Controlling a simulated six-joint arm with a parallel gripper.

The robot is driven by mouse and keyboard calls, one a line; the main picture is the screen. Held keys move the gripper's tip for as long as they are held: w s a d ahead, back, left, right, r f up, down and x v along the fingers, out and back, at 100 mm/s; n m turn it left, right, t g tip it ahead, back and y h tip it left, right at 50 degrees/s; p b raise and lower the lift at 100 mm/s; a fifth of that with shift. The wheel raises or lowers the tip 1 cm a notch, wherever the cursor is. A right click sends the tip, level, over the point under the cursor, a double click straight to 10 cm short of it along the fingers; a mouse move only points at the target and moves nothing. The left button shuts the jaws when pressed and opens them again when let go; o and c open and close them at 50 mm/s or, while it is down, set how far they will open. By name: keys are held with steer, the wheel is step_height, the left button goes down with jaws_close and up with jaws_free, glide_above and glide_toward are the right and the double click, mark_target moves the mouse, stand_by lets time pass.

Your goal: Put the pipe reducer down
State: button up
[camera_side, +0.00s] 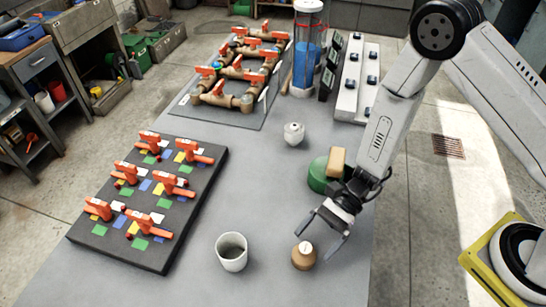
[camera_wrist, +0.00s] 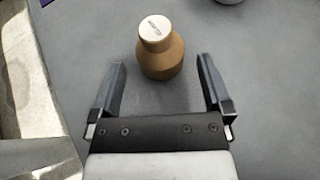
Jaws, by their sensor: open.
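The pipe reducer appears to be the brown, bottle-shaped piece (camera_side: 304,260) with a narrower cream top. It stands upright on the grey table (camera_side: 262,188), near its front right part. In the wrist view the reducer (camera_wrist: 162,58) is centred ahead of my gripper, with its base near the level of the fingertips. My gripper (camera_side: 314,243) is open and empty, its fingers apart on either side of the reducer's line. In the wrist view a gap shows between each finger of my gripper (camera_wrist: 160,68) and the reducer.
A white cup (camera_side: 232,257) stands to the left. A green round piece (camera_side: 318,176) with a tan block (camera_side: 337,161) is behind my gripper. A small white fitting (camera_side: 294,136) stands farther back. A dark board (camera_side: 120,253) with orange valves lies left. Bare table lies between.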

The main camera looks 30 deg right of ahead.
steer(key=shift+v, duration=4.2)
steer(key=shift+s+d+r+n+g+h, duration=0.3)
steer(key=shift+s+d+n+g+h, duration=0.15)
steer(key=shift+n, duration=0.25)
steer(key=d+r+n+t+h, duration=0.7)
steer(key=d+r+n+h, duration=0.3)
steer(key=d+n+h, duration=0.2)
steer(key=shift+w+d+n, duration=0.15)
steer(key=shift+d+n, duration=0.65)
steer(key=shift+d, duration=0.2)
